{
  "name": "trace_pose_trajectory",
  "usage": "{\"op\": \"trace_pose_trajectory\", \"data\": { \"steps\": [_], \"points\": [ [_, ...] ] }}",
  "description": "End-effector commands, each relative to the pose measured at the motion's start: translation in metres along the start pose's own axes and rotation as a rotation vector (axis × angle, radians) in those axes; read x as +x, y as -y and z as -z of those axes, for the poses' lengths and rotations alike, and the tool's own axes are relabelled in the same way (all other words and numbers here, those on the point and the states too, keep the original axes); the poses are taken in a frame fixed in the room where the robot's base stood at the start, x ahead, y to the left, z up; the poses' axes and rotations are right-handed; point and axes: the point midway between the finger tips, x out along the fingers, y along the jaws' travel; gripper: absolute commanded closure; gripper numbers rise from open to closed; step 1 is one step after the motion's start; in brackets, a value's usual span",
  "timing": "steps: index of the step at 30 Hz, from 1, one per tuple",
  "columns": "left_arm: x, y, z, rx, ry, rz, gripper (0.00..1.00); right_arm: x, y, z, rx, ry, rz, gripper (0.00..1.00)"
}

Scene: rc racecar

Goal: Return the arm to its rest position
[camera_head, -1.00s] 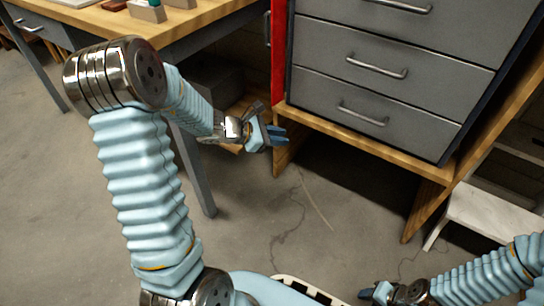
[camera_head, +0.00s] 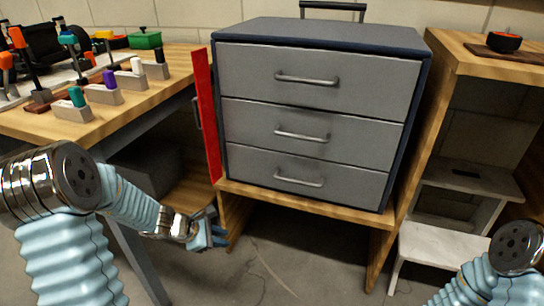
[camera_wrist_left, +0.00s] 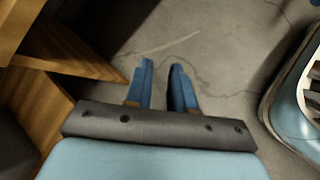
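My left arm comes in from the left in the head view, bent at a shiny metal joint. My left gripper (camera_head: 217,234), with blue fingers, hangs in front of the wooden stand, below the drawer cabinet. In the left wrist view its two fingers (camera_wrist_left: 163,66) are apart, with bare floor between them and nothing held. Part of my right arm (camera_head: 500,262) shows at the lower right of the head view; its gripper is out of view.
A grey drawer cabinet (camera_head: 312,93) sits on a wooden stand (camera_head: 300,200), with a red panel (camera_head: 207,115) at its left. A workbench (camera_head: 128,105) with several tools is at the left, a white step stool (camera_head: 440,246) at the right. Floor (camera_wrist_left: 225,45) below my left gripper is clear.

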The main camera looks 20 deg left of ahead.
Motion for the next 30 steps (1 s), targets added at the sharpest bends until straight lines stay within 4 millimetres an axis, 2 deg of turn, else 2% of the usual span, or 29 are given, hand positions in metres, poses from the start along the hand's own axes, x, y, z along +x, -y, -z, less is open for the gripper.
{"op": "trace_pose_trajectory", "data": {
  "steps": [2, 5, 8, 10, 12, 13, 17, 20, 21, 22, 30],
  "points": [
    [0.003, 0.004, 0.001, 0.009, -0.006, 0.011, 0.77, 0.000, 0.000, -0.002, -0.002, 0.011, 0.001, 0.57],
    [0.020, 0.032, 0.010, 0.098, -0.055, 0.100, 0.77, 0.000, 0.000, -0.002, -0.002, 0.010, 0.001, 0.57],
    [0.049, 0.087, 0.028, 0.316, -0.137, 0.273, 0.77, 0.000, 0.000, -0.002, -0.002, 0.010, 0.001, 0.57],
    [0.069, 0.135, 0.043, 0.558, -0.179, 0.416, 0.77, 0.000, 0.000, -0.002, -0.002, 0.010, 0.001, 0.57],
    [0.085, 0.174, 0.052, 0.823, -0.179, 0.525, 0.77, 0.000, 0.000, -0.002, -0.002, 0.010, 0.001, 0.57],
    [0.091, 0.188, 0.053, 0.929, -0.168, 0.556, 0.77, 0.000, 0.000, -0.002, -0.002, 0.010, 0.001, 0.57],
    [0.116, 0.240, 0.044, 1.353, -0.051, 0.608, 0.77, 0.000, 0.000, -0.002, -0.002, 0.010, 0.001, 0.57],
    [0.132, 0.279, 0.022, 1.633, 0.098, 0.566, 0.77, 0.000, 0.000, -0.002, -0.002, 0.010, 0.001, 0.57],
    [0.117, 0.272, 0.005, 1.662, 0.107, 0.551, 0.77, -0.020, 0.008, -0.002, -0.002, 0.011, 0.001, 0.57],
    [0.108, 0.266, -0.001, 1.656, 0.099, 0.551, 0.77, -0.031, 0.013, -0.002, -0.003, 0.012, 0.001, 0.57],
    [0.058, 0.247, -0.045, 1.656, 0.100, 0.554, 0.77, -0.096, 0.040, -0.003, -0.011, 0.014, 0.003, 0.57]
  ]
}}
